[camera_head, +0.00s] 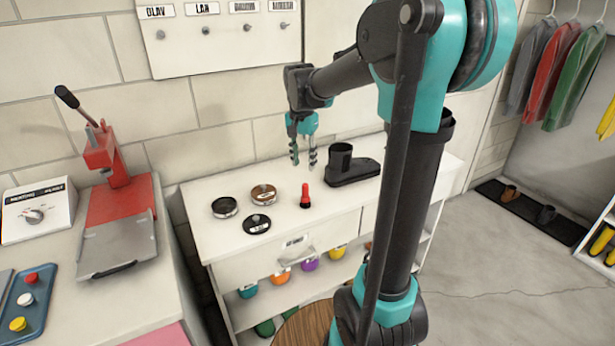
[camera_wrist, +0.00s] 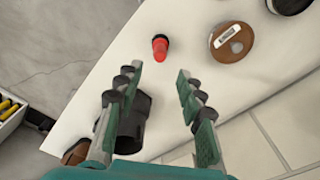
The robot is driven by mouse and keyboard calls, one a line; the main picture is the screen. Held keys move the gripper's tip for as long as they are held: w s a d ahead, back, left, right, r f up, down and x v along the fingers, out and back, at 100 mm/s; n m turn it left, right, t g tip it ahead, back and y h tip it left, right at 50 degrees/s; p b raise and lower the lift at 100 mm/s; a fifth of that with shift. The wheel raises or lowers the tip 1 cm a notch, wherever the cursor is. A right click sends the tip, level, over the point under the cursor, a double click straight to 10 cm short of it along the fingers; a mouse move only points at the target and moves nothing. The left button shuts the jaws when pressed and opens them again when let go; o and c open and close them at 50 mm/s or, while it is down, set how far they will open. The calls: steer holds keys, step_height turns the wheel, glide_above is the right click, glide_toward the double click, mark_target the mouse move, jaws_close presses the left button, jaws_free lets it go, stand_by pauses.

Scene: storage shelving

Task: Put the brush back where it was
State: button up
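A small red object with a black end, which looks like the brush (camera_head: 305,197), stands on the white cabinet top. It also shows in the wrist view (camera_wrist: 160,46), beyond my fingertips and apart from them. My gripper (camera_head: 303,158) is open and empty above the cabinet top, behind the brush in the head view. In the wrist view my gripper's two fingers (camera_wrist: 158,78) are spread wide. A black cup-like holder on a flat base (camera_head: 350,168) stands right of the brush. It shows partly hidden behind the left finger in the wrist view (camera_wrist: 130,128).
Round tins (camera_head: 263,194) and a black disc (camera_head: 257,224) stand left of the brush. A wall board (camera_head: 215,38) with labelled hooks hangs behind. A red press (camera_head: 112,170) stands on the left table. The cabinet top's front strip is clear.

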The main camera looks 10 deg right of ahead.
steer(key=s+d+f+n+t, duration=0.1)
steer(key=s+f+n, duration=0.3)
steer(key=s+f, duration=0.4)
steer(key=s+d+f+n+t, duration=0.2)
steer(key=s+f, duration=0.6)
steer(key=s, duration=0.5)
steer(key=shift+d+n+t+y, duration=0.3)
steer(key=shift+d+n, duration=0.5)
steer(key=shift+n, duration=0.2)
